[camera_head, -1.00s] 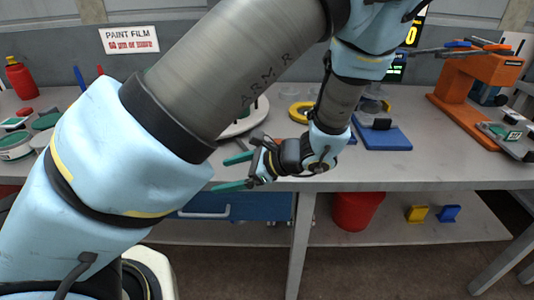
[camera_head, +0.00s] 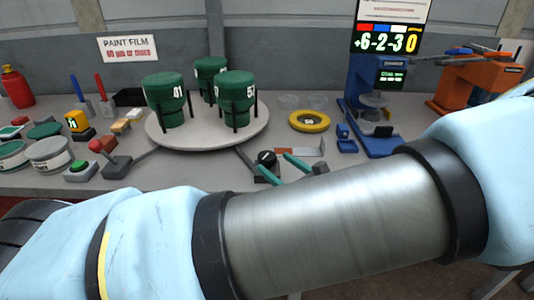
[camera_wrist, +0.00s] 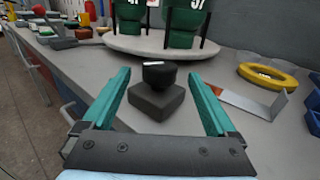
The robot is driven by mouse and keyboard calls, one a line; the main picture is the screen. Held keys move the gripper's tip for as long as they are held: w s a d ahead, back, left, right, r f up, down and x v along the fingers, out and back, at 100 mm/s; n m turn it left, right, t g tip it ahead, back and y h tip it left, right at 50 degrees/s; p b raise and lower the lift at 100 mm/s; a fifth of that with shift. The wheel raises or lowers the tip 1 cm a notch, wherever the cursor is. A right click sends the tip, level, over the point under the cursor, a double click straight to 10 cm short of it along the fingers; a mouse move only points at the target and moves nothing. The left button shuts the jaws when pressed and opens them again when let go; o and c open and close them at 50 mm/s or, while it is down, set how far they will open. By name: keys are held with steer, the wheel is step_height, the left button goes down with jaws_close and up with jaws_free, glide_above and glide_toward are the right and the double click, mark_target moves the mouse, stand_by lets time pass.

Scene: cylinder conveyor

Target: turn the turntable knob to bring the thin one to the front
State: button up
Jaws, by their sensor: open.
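The white round turntable (camera_head: 190,137) bears three green cylinders with black posts beside them: a left one (camera_head: 165,90) marked 41, a right one (camera_head: 237,88) marked 57, and a rear one (camera_head: 210,67) partly hidden. The black turntable knob (camera_head: 266,159) sits in front on a dark base; it also shows in the wrist view (camera_wrist: 159,75). My gripper (camera_head: 280,171) is open, its teal fingers at the knob in the head view. In the wrist view my gripper (camera_wrist: 160,88) has a finger on each side of the knob, apart from it.
A red-tipped lever (camera_head: 97,146) and a green button (camera_head: 80,168) stand left of the turntable. A yellow ring (camera_head: 309,121) and a metal bracket (camera_head: 305,149) lie to the right. A blue stand (camera_head: 375,100) and orange press (camera_head: 465,85) are farther right.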

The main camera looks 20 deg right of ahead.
mark_target(267, 155)
steer(key=p+x, duration=0.1)
steer(key=x, duration=0.4)
steer(key=c, duration=1.4)
steer(key=shift+o, duration=0.2)
steer(key=shift+n+y, duration=0.3)
steer(key=shift+y, duration=0.2)
steer(key=n+g+y+b, duration=0.1)
steer(key=n+y, duration=0.1)
steer(key=y, duration=0.1)
steer(key=shift+f+g, duration=0.1)
steer(key=shift+g, duration=0.3)
steer(key=shift+n+g+y+b, duration=0.55)
steer(key=shift+n+g+y, duration=0.45)
steer(key=shift+n+y, duration=0.6)
steer(key=shift+s+g+y, duration=0.1)
steer(key=shift+g+y, duration=0.2)
steer(key=shift+y, duration=0.2)
